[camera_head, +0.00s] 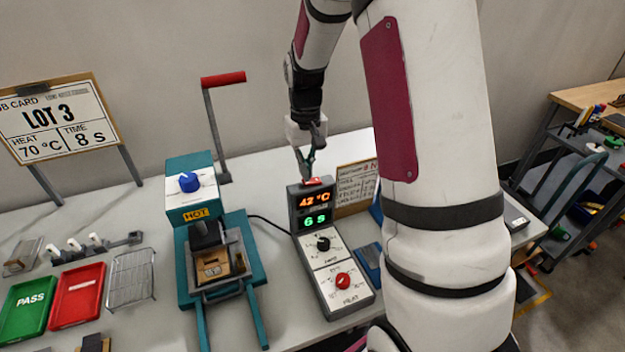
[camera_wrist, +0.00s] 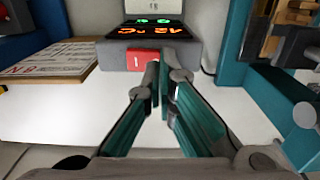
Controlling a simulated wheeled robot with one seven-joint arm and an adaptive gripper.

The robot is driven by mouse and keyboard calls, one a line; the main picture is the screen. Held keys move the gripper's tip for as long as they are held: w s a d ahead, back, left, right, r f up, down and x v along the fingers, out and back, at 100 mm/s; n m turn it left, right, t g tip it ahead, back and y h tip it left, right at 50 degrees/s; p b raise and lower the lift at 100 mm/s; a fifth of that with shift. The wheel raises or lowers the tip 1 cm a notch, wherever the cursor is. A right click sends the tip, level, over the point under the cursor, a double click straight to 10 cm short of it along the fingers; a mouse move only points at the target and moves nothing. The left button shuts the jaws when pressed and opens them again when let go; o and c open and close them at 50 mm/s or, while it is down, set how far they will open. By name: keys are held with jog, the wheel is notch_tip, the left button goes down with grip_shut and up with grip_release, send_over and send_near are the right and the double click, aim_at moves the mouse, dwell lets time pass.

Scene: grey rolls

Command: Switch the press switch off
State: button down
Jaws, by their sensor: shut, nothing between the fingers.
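The press switch is a red rocker (camera_head: 313,182) on top of the grey control box (camera_head: 333,262). It also shows in the wrist view as a red block with a white mark (camera_wrist: 141,60). The box display (camera_head: 314,208) is lit and reads 42 °C and 6 s. My gripper (camera_head: 306,168) is shut and empty, with its tips right above or at the switch. In the wrist view the closed teal fingertips (camera_wrist: 163,72) are beside the red switch, partly over its edge. I cannot tell whether they touch it.
A teal press (camera_head: 183,262) with a raised red-handled lever (camera_head: 222,78) and a HOT label stands left of the box. A cable joins them. A job card (camera_head: 50,120) reads LOT 3, 70 °C, 8 s. Green (camera_head: 28,303) and red trays (camera_head: 77,296) lie far left.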

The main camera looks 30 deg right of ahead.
jog(key=shift+f, duration=0.9)
dwell(0.4)
jog(key=shift+r+p, duration=0.95)
jog(key=shift+r, duration=2.6)
jog(key=s+a+r+n+t, duration=0.1)
jog(key=s+a+r+t, duration=0.1)
jog(key=s+a+r, duration=0.55)
jog(key=s+a+r+n+t, duration=0.15)
jog(key=s+a+r, duration=0.25)
jog(key=s+r, duration=0.55)
jog(key=s+a+t, duration=0.2)
jog(key=s, duration=0.6)
jog(key=shift+r, duration=0.3)
